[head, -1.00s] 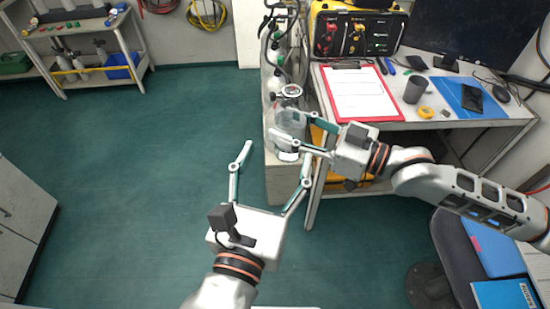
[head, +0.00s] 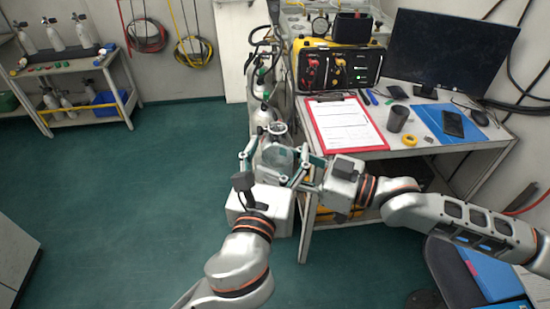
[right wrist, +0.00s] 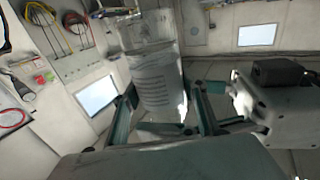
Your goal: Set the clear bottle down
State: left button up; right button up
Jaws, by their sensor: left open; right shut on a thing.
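The clear bottle (head: 277,157) is held upright near the left end of the desk, with a round gauge-like top (head: 277,128) showing at or behind its upper end. My right gripper (head: 296,162) comes from the right and is shut on the bottle. In the right wrist view the clear bottle (right wrist: 158,75) stands between green fingers. My left gripper (head: 274,160) is open, its fingers spread on either side of the bottle. I cannot tell whether they touch it. The bottle's underside is hidden behind my left gripper's body.
The desk (head: 350,153) carries a red clipboard (head: 345,125), a dark cup (head: 398,118), yellow tape (head: 410,140), a blue mat (head: 440,133) and a yellow-cased panel (head: 338,66). Gas cylinders (head: 262,110) stand behind the bottle.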

pick_arm(q)
jog(key=c, duration=1.2)
jog(key=shift+c, duration=0.4)
pick_arm(e)
jog(key=o, duration=1.3)
